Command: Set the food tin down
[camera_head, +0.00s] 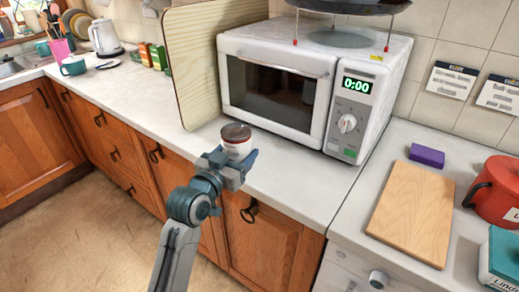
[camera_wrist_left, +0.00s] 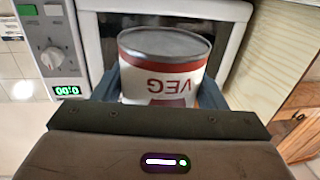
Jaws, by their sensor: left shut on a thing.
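The food tin (camera_head: 236,143) is a short can with a grey top and a white and red label. It also shows in the left wrist view (camera_wrist_left: 165,62), where its label reads "VEG" upside down. My left gripper (camera_head: 236,162) is shut on the tin, with one finger on each side of it. The tin is upright or nearly so, over the front part of the white counter (camera_head: 275,165), before the microwave (camera_head: 275,90). I cannot tell whether its base touches the counter. The tin's lower part is hidden by the gripper. My right gripper is not in view.
A wooden board (camera_head: 200,60) stands upright left of the microwave. A cutting board (camera_head: 412,212), a purple sponge (camera_head: 427,155) and a red pot (camera_head: 495,190) are at the right. A kettle (camera_head: 106,38) and mug (camera_head: 73,66) stand far left. Counter left of the tin is clear.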

